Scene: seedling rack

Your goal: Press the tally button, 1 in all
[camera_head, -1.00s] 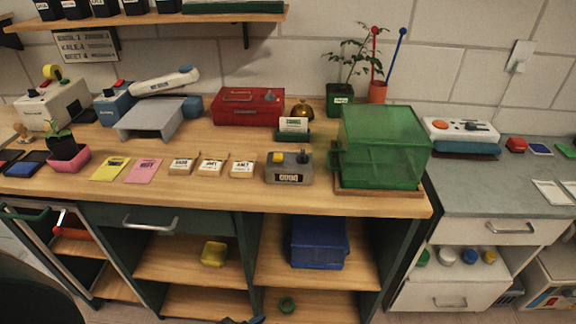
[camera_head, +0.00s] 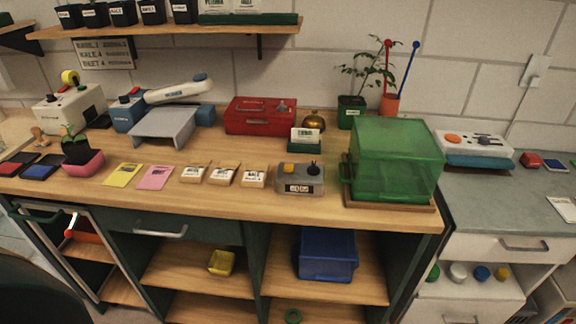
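The tally counter (camera_head: 300,180) is a small grey box near the front edge of the wooden bench, right of the middle. A yellow button (camera_head: 289,167) is on the left of its top, and a black knob (camera_head: 313,168) is on the right. A small display (camera_head: 299,188) is on its front, too small to read for certain. Nothing touches the counter. Neither of my grippers shows in the head view.
A green translucent box (camera_head: 395,160) stands close to the right of the counter. Seed packets (camera_head: 252,177) lie to its left. A brass bell (camera_head: 313,121) and a card holder (camera_head: 305,142) stand behind it. The bench strip in front is clear.

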